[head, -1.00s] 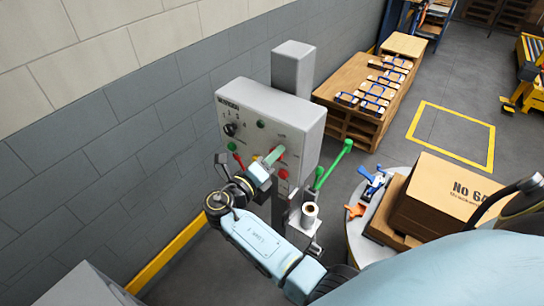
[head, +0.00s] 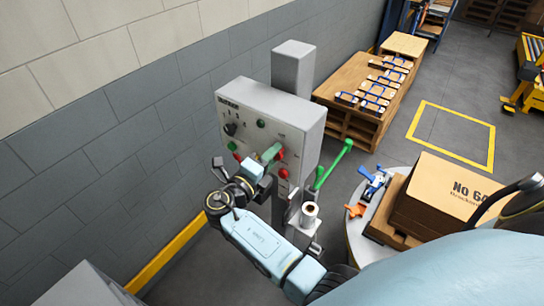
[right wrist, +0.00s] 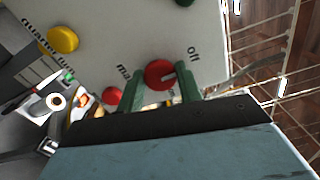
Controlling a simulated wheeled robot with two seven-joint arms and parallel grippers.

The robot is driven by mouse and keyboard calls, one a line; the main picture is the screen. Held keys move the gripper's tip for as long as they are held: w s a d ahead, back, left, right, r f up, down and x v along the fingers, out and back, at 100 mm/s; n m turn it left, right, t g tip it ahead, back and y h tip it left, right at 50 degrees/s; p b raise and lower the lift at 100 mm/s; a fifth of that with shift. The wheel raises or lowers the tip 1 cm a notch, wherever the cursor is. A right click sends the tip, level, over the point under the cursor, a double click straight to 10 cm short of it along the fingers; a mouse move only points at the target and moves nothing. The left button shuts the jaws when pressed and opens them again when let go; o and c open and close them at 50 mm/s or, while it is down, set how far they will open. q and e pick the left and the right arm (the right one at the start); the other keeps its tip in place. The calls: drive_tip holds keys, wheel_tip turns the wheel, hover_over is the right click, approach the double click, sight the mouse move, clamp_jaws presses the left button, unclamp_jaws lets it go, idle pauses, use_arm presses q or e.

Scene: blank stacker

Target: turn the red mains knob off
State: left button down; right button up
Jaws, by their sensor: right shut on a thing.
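The red mains knob (right wrist: 160,73) is on the face of the grey control panel (head: 285,112), near the lettering "off" in the right wrist view. A short pale mark shows on its right side. In the head view only a red edge of the knob (head: 281,154) shows beside my fingers. My right gripper (right wrist: 160,85) has green fingers, one on each side of the knob, and is shut on it. In the head view my right gripper (head: 271,152) reaches the panel's front from below left. My left gripper is not in view.
The panel also carries a black selector (head: 231,129), a red button (head: 283,174) and a yellow button (right wrist: 63,39). A green lever (head: 334,163) stands right of the panel. A paper roll (head: 310,209) sits below. A carton (head: 440,195) rests on a round table at right.

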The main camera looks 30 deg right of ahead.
drive_tip(key=o, duration=1)
drive_tip(key=b+v, duration=0.2)
drive_tip(key=v, duration=1.1)
drive_tip(key=shift+s+a, duration=0.15)
drive_tip(key=shift+a, duration=0.1)
drive_tip(key=shift+f, duration=0.1)
